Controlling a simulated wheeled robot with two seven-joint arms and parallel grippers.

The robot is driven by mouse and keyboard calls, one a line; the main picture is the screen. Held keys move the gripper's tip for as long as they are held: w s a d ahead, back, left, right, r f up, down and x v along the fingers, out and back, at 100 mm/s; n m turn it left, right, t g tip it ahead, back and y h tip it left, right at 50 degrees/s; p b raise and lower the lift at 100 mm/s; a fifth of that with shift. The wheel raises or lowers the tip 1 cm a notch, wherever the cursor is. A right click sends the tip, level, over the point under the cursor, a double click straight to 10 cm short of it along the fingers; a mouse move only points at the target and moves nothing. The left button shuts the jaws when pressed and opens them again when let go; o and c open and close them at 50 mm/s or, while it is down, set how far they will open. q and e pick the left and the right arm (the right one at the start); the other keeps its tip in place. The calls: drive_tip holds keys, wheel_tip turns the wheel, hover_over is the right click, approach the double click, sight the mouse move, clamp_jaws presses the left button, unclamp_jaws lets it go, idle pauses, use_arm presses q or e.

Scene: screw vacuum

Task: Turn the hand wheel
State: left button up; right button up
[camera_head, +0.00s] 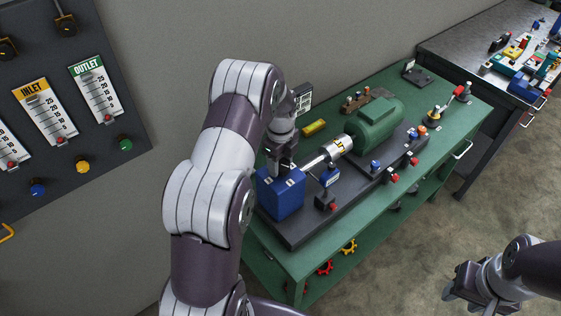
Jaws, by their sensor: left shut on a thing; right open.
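Two small wheel-shaped parts, a red one (325,268) and a yellow one (349,246), sit at the front side of the green bench. A blue block (280,196) stands at the near left end of the dark base plate on the bench. My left gripper (281,168) points down at the top of this block and is shut on a part there. The part is mostly hidden by the fingers and arm, so I cannot tell its shape. My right gripper (462,287) is open and empty over the floor at the lower right, away from the bench.
A green motor (376,124) and a silver shaft housing (330,152) extend right from the block. Small valves and red knobs (395,178) line the plate's front. A gauge panel (60,140) hangs at left. A dark table (455,50) stands back right. Floor is clear in front.

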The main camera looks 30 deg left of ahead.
use_arm(q)
drive_tip(key=n, duration=0.3)
drive_tip(key=shift+n, duration=0.4)
drive_tip(key=n, duration=0.3)
drive_tip(key=shift+n+b, duration=0.3)
drive_tip(key=shift+b, duration=0.1)
drive_tip(key=n, duration=0.3)
drive_tip(key=shift+n, duration=0.4)
drive_tip(key=n, duration=0.4)
drive_tip(key=shift+b, duration=0.35)
drive_tip(key=n, duration=0.7)
drive_tip(key=shift+n, duration=0.3)
drive_tip(key=n, duration=0.3)
drive_tip(key=shift+n, duration=2.2)
drive_tip(key=shift+r+n, duration=0.1)
drive_tip(key=shift+n, duration=0.2)
